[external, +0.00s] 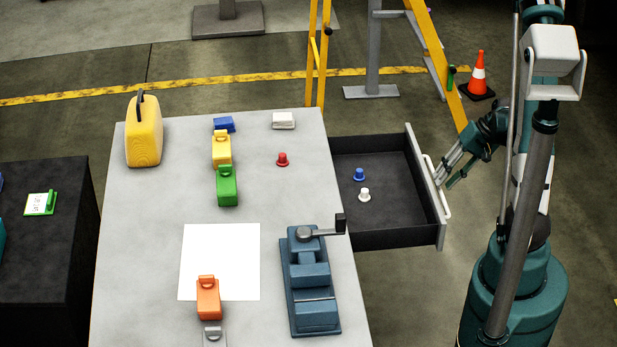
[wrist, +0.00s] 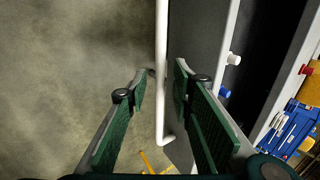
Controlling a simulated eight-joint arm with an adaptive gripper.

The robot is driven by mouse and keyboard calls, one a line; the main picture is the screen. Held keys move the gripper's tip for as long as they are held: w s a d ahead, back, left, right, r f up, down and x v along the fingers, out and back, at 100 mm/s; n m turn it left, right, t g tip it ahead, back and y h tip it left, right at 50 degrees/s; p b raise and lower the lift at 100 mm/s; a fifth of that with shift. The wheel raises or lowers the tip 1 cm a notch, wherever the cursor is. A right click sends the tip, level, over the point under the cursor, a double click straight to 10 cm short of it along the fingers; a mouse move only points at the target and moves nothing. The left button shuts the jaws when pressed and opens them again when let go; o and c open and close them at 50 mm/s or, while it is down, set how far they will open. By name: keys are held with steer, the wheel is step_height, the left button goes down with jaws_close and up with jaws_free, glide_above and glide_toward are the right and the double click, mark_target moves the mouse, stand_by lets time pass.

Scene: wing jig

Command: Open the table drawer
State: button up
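The table drawer (external: 395,212) stands pulled well out from the right side of the grey table (external: 150,215). A blue knob-like piece (external: 359,174) and a white one (external: 365,194) rest inside it. The white bar handle (external: 445,208) runs along the drawer's outer face. My gripper (external: 446,170) is at this handle. In the wrist view my gripper (wrist: 160,72) has its two green-padded fingers spread apart. The handle (wrist: 162,40) passes between them, closer to the right finger, with a visible gap on the left. Whether the right finger touches it is unclear.
The tabletop holds a yellow canister (external: 144,140), a red knob-like piece (external: 282,159), several coloured blocks and a blue vise (external: 310,285). A yellow ladder (external: 430,45) and an orange cone (external: 478,75) stand behind the drawer. Floor in front of the drawer is clear.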

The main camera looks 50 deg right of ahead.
steer(key=v, duration=1)
steer(key=shift+s+r, duration=0.2)
steer(key=shift+r, duration=0.1)
steer(key=shift+d, duration=0.15)
steer(key=shift+w, duration=0.1)
stand_by(0.4)
steer(key=w+a+r+n+g+h+p, duration=0.1)
steer(key=w+a+r+n+h, duration=0.1)
steer(key=w+a+r, duration=0.35)
steer(key=w+a+r+n+h+p, duration=0.1)
steer(key=w+a+r+n, duration=0.1)
steer(key=a+r, duration=0.65)
steer(key=s+a+r+n+t+h, duration=0.1)
steer(key=a+r, duration=0.3)
steer(key=a, duration=0.6)
steer(key=s+a+r+n+t+p, duration=0.1)
steer(key=a+r+n, duration=0.3)
steer(key=a, duration=0.6)
steer(key=shift+t+h, duration=0.4)
steer(key=shift+t, duration=0.3)
